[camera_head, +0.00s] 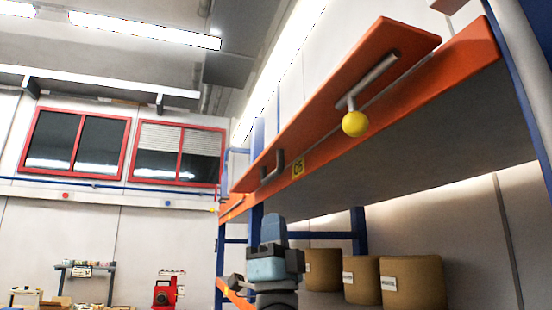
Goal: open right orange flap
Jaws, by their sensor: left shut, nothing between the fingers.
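A long orange flap (330,95) runs across the upper right, along the top of an orange-and-blue rack. It carries a grey rod handle (375,78) with a yellow ball (355,124) near its right end and a dark bracket handle (273,168) near its left end. Whether it is tilted open or closed is hard to tell. My left gripper (273,222) points up at the bottom middle, with its fingers together and empty. In the picture it is below the dark handle, apart from the flap. My right gripper is not in view.
An orange beam (430,95) with a yellow number label (298,169) runs under the flap. Blue posts (358,230) hold the rack. Several brown containers (412,284) stand on a shelf right of my gripper. A red machine (164,291) stands far off at left.

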